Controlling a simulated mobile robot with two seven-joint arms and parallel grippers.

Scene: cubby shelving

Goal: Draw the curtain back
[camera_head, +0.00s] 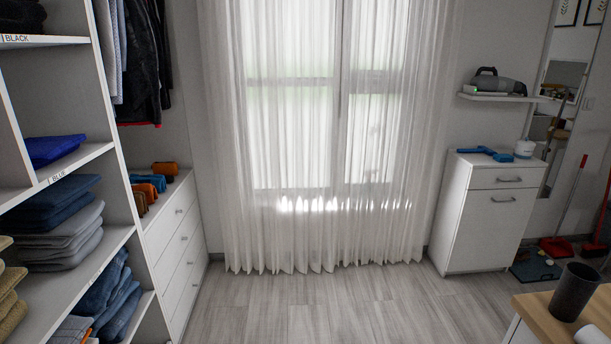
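A sheer white curtain (310,225) hangs across the window (300,110) on the far wall. It spans the full width of the window and its hem ends just above the floor. Light and the window frame show through the cloth. The top of the curtain and any rail are outside the view. Neither of my grippers is in view.
Cubby shelving (75,165) with folded clothes stands at the left, beside a white drawer unit (175,255). A white cabinet (490,210) stands right of the curtain. A wooden table (545,320) with a dark cup (575,290) is at bottom right. The middle floor (330,305) is clear.

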